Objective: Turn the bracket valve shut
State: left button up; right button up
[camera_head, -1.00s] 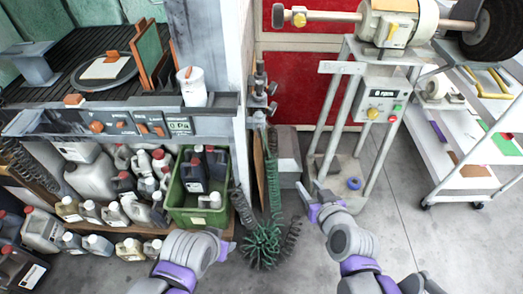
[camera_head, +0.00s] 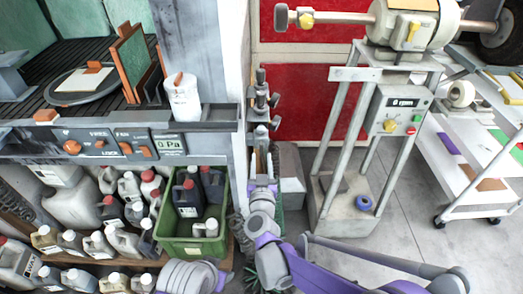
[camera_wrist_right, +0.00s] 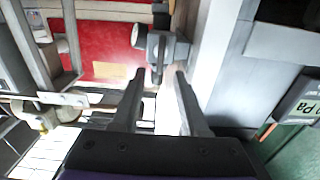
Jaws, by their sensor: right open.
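The bracket valve (camera_head: 262,99) is a small grey metal fitting on the side of the pale column, left of the red panels. In the right wrist view the grey valve (camera_wrist_right: 157,48) shows near the top middle, just beyond the fingertips. My right gripper (camera_head: 262,152) is just below the valve in the head view, seen small and partly blended with the fittings. In the wrist view the right gripper (camera_wrist_right: 160,75) has its two fingers apart with nothing held between them. Part of my left arm shows at the bottom left; its gripper is not visible.
A workbench with a control panel (camera_head: 110,143) is at left. A green crate (camera_head: 185,246) with bottles stands below it, beside several jugs. A buffing machine on a stand (camera_head: 397,108) is at right, near a white shelf cart (camera_head: 470,175). Grey floor lies between them.

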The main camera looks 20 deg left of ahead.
aim_at(261, 149)
jog(key=x, duration=0.5)
grip_shut()
